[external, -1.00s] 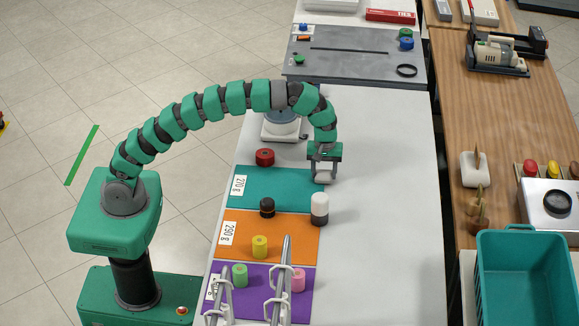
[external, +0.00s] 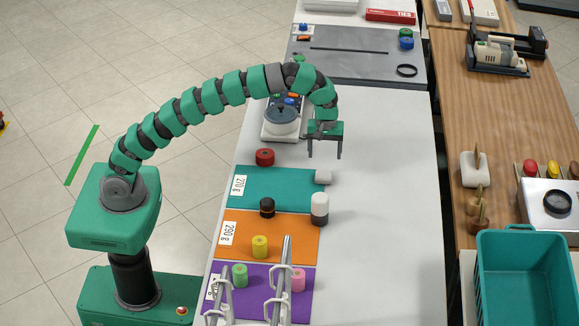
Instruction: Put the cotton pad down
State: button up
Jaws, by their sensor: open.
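A small white cylinder (external: 323,177), which appears to be the cotton pad, lies at the right end of the teal mat (external: 275,187). It overlaps or touches the mat's edge; I cannot tell exactly. My gripper (external: 325,156) is open and empty, with its two fingers pointing down. It is above and slightly behind the white cylinder, apart from it.
A scale (external: 283,121) stands left of my gripper. A red spool (external: 265,157), a black spool (external: 267,207) and a white-and-black bottle (external: 320,209) stand nearby. An orange mat (external: 285,240) and a metal rack (external: 283,285) are in front. The table's right side is clear.

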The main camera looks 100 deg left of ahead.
jog(key=shift+r+p, duration=0.35)
jog(key=shift+r, duration=1.6)
jog(key=s+d+r+m+t, duration=0.3)
jog(key=r+m+t, duration=0.15)
jog(key=r, duration=0.85)
jog(key=s+d+r+m+t, duration=0.25)
jog(key=r+m+t, duration=0.2)
jog(key=r, duration=0.75)
jog(key=s+d+r+m+t, duration=0.1)
jog(key=s+r+m+t, duration=0.2)
jog(key=s+r, duration=0.5)
jog(key=s+d+r+m+t, duration=0.2)
jog(key=s+r+m, duration=0.4)
jog(key=s+r, duration=0.3)
jog(key=shift+d+r+t, duration=0.3)
jog(key=shift+t, duration=0.4)
jog(key=shift+s, duration=0.1)
